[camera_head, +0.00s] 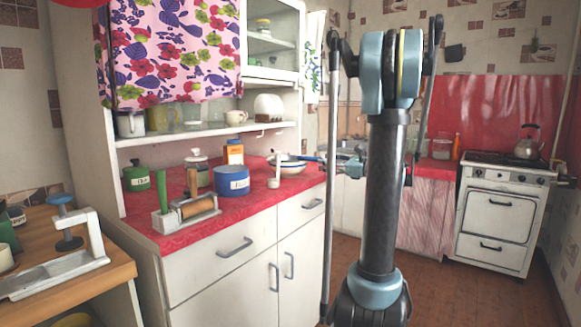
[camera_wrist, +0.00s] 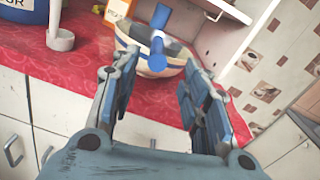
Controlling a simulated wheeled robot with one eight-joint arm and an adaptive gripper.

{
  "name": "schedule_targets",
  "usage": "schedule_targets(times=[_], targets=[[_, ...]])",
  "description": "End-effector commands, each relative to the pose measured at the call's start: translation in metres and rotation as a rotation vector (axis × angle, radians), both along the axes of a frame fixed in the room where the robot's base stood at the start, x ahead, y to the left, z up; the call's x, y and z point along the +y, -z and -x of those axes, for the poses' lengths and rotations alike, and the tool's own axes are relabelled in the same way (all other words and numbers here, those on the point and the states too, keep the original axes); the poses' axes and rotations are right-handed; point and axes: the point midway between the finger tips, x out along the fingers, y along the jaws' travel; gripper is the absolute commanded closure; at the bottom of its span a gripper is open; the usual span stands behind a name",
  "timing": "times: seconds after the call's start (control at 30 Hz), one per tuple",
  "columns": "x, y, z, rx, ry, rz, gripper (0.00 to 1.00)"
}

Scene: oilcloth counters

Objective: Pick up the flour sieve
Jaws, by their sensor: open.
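The flour sieve appears to be the blue-handled tool resting across a striped bowl (camera_head: 293,169) at the right end of the red counter. Its blue handle (camera_head: 309,158) points right toward my gripper. In the wrist view the handle (camera_wrist: 158,52) points at the camera over the bowl's near rim; the rest of the sieve is foreshortened and partly hidden behind it. My gripper (camera_head: 343,165) is just right of the bowl, partly behind my own arm. In the wrist view its fingers (camera_wrist: 152,78) are spread and empty, with the handle's end a little beyond the gap between them.
A white scoop (camera_wrist: 60,38) and a blue canister (camera_head: 232,181) stand left of the bowl. An orange-labelled box (camera_head: 234,152) is behind. The shelf (camera_head: 215,134) overhangs the counter's back. The front right counter edge is clear.

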Motion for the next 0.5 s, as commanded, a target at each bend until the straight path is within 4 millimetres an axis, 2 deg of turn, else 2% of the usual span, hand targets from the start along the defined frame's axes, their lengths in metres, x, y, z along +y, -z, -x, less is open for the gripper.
schedule_targets(times=[0.27,0.5], targets=[[0.012,-0.001,-0.007,0.000,-0.001,0.000,0.58],[0.037,-0.004,-0.019,0.000,-0.003,0.000,0.58]])
